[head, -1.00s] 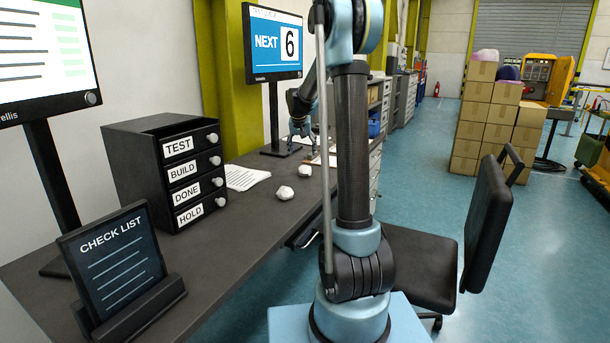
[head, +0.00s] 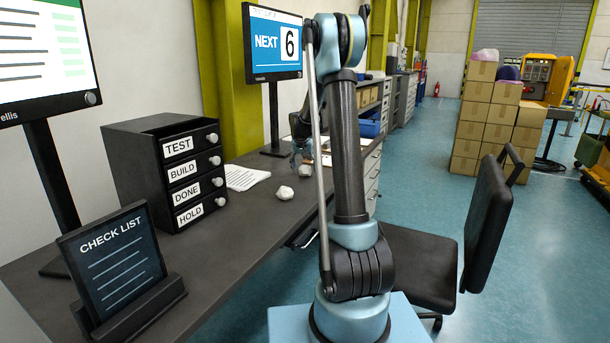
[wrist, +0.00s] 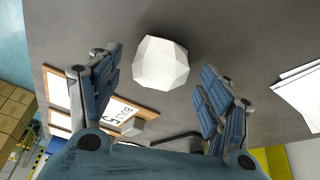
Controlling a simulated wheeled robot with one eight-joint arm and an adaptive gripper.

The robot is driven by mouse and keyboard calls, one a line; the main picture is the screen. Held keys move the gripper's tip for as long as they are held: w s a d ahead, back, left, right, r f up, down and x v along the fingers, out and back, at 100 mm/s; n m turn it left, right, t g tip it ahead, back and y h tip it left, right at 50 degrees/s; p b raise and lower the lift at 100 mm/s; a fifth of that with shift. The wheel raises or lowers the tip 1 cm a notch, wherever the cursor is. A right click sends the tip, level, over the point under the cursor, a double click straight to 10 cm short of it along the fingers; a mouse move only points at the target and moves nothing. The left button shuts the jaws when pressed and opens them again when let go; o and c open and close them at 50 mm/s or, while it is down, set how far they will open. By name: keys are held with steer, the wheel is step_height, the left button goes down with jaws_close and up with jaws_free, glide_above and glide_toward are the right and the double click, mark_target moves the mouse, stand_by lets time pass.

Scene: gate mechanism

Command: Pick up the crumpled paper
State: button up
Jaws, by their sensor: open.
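A white crumpled paper (head: 284,193) lies on the dark desk, to the right of the printed sheet. A second white lump (head: 305,170) lies a little farther back. In the wrist view a faceted white crumpled paper (wrist: 160,62) shows large on the grey desk top, between and just beyond the fingertips. It appears to be the nearer one. My gripper (wrist: 162,64) is open, with a blue-padded finger on each side of the paper and no visible contact. In the head view my gripper (head: 301,152) is small, low over the desk behind the papers and partly hidden by my arm.
A framed board (wrist: 125,112) lies on the desk on the left of the wrist view, with a small pale lump beside it. Printed sheets (head: 243,177) lie near the labelled drawer box (head: 166,170). A monitor (head: 273,43) stands behind. A chair (head: 480,230) is at the right.

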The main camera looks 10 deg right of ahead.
steer(key=shift+w+d+f, duration=0.1)
steer(key=shift+w+f, duration=0.15)
steer(key=shift+f, duration=0.45)
steer(key=c, duration=0.8)
